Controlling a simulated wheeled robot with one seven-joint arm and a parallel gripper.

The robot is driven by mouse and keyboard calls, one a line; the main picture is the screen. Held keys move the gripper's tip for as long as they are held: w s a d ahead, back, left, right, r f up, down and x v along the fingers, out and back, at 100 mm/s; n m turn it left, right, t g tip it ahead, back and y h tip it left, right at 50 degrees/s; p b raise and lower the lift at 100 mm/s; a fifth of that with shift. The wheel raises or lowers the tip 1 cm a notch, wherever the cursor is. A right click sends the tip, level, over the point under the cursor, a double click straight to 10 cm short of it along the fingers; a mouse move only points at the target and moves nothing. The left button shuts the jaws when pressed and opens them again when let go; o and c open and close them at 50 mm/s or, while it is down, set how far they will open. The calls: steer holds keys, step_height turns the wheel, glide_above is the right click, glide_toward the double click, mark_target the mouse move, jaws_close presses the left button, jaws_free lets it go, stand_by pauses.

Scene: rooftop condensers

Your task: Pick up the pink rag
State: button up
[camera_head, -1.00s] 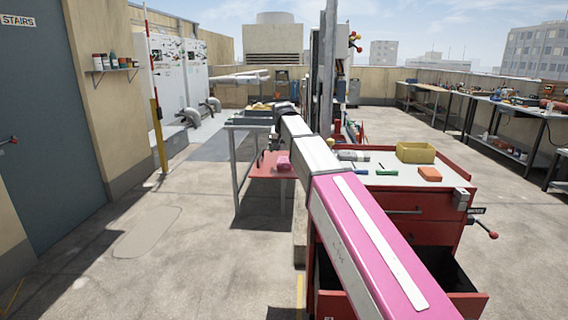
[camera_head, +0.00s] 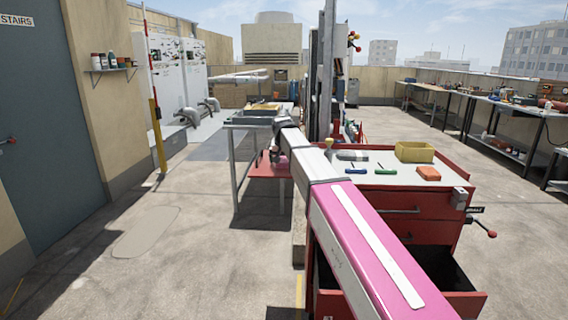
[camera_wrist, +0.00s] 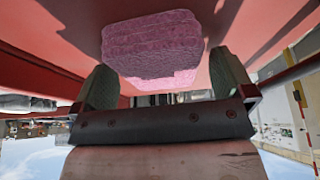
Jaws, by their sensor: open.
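The pink rag (camera_wrist: 152,45) shows in the wrist view as a thick folded pad on a red surface (camera_wrist: 45,50). In the head view a small part of the rag (camera_head: 282,162) shows on the red lower shelf (camera_head: 262,172) of a grey metal stand, mostly hidden by my gripper (camera_head: 275,156). In the wrist view my gripper (camera_wrist: 165,82) is open, with one finger on each side of the rag's near part. Whether the fingers touch the rag I cannot tell.
The stand's upper tray (camera_head: 250,119) lies above the shelf, with legs at its sides. A red tool cabinet (camera_head: 400,205) stands right of it, holding a yellow bin (camera_head: 415,152) and an orange block (camera_head: 428,173). The floor (camera_head: 150,230) at left is clear.

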steer(key=c, duration=1)
steer(key=shift+o, duration=0.2)
